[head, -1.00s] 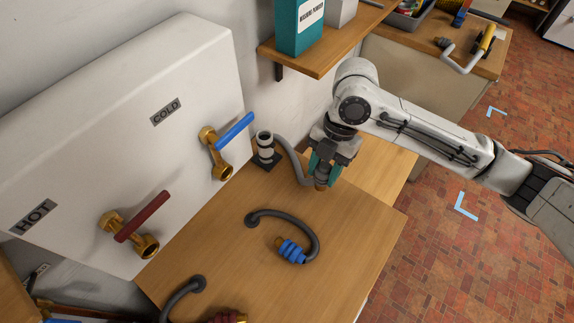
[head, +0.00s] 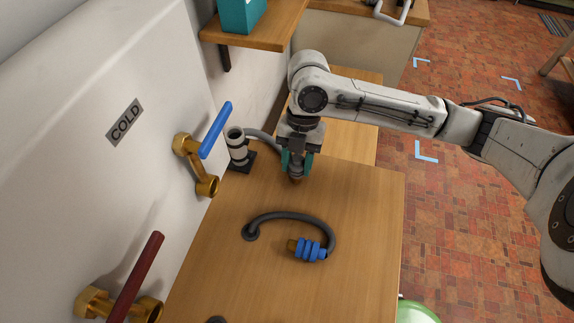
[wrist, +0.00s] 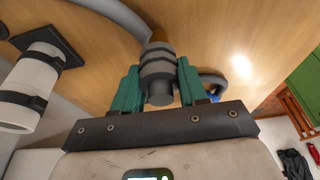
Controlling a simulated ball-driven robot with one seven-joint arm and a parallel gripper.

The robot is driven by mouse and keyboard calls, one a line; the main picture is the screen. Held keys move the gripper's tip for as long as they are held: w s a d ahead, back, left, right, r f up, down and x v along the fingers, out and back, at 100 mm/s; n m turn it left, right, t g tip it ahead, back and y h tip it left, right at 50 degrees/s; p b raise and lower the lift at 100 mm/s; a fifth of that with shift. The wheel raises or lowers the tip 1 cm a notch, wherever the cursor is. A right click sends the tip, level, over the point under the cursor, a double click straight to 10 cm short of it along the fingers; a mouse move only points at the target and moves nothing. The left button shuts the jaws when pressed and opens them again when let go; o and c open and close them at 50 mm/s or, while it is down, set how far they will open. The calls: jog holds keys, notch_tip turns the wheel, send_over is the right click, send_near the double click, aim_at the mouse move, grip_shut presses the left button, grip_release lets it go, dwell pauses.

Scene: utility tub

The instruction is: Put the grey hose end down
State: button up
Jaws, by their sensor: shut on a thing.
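The grey hose end (head: 296,170) is held upright between the teal fingers of my gripper (head: 296,163), its brass tip pointing down close to the wooden top. Whether the tip touches the wood I cannot tell. In the wrist view the ribbed grey hose end (wrist: 158,68) sits between both fingers of my gripper (wrist: 160,85). Its grey hose (head: 262,137) runs left behind the grey-white upright fitting (head: 237,146). The wooden top (head: 350,200) is bare around the hose end.
A dark hose with a blue end (head: 308,249) lies nearer on the top. A brass tap with a blue lever (head: 215,131) and one with a red lever (head: 136,279) stick out from the white panel at left. A shelf (head: 265,30) hangs behind.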

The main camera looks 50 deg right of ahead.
jog(key=shift+d, duration=0.1)
jog(key=shift+f, duration=0.15)
jog(key=o, duration=1.1)
jog(key=v, duration=1.2)
jog(key=shift+s, duration=0.1)
